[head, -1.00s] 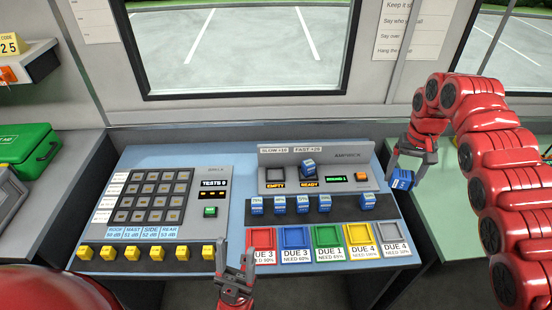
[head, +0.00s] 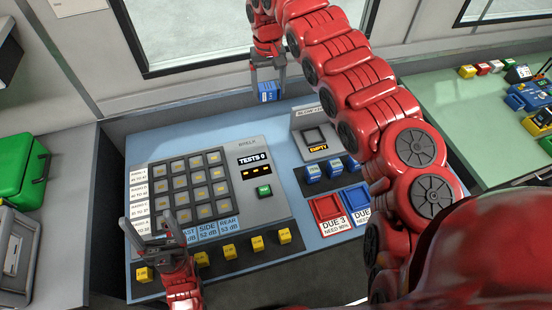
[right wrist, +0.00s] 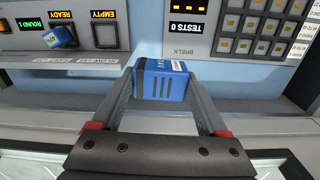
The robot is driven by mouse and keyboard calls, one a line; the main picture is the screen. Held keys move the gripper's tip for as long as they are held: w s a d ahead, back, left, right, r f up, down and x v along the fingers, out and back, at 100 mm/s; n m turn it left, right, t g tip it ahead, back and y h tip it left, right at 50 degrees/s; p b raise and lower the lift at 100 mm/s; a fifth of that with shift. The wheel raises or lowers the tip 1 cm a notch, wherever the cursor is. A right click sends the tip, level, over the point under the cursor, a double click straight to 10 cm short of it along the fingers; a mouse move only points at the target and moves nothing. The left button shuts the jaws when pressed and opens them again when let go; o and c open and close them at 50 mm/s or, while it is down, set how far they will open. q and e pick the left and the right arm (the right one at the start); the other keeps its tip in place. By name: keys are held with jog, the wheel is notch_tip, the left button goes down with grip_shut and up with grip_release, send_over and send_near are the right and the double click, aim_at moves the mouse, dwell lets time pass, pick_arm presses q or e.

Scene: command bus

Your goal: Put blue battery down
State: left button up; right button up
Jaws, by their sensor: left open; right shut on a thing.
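My right gripper (head: 268,77) is shut on a blue battery (head: 268,93). It holds the battery above the back edge of the console table, behind the keypad unit. In the right wrist view the battery (right wrist: 161,82) sits between the two fingers (right wrist: 160,95). Another blue battery (right wrist: 61,37) stands in the READY slot there, beside the EMPTY slot (right wrist: 106,34). Several blue batteries (head: 333,168) stand in a dark rack. My left gripper (head: 150,229) is open and empty over the front left of the console table.
The keypad unit (head: 210,190) with a TESTS 0 display stands on the light blue table. A red tray (head: 328,209) and a blue tray (head: 357,198) lie in front of the rack. Yellow blocks (head: 230,252) line the front edge. My right arm hides the table's right side.

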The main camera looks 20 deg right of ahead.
jog(key=shift+w+a+f+p, duration=0.25)
jog(key=shift+w+a+p, duration=0.1)
jog(key=shift+a, duration=0.25)
jog(key=shift+w+a+f+p, duration=0.25)
jog(key=shift+w+a+p, duration=0.05)
jog(key=shift+a, duration=0.3)
jog(key=f, duration=0.1)
jog(key=f+m+p, duration=0.1)
jog(key=shift+d+f, duration=0.35)
jog(key=shift+f, duration=0.05)
jog(key=shift+d+f, duration=0.1)
jog(key=shift+f, duration=0.2)
notch_tip(320, 180, down, 6)
jog(key=s+d+m+p, duration=0.1)
jog(key=s+d+p, duration=0.1)
jog(key=s+p, duration=0.1)
jog(key=p, duration=0.2)
send_over(286, 157)
notch_tip(286, 157, down, 9)
jog(key=shift+s+f, duration=0.1)
jog(key=shift+f, duration=0.7)
jog(key=shift+f+p, duration=0.3)
jog(key=shift+f, duration=1.15)
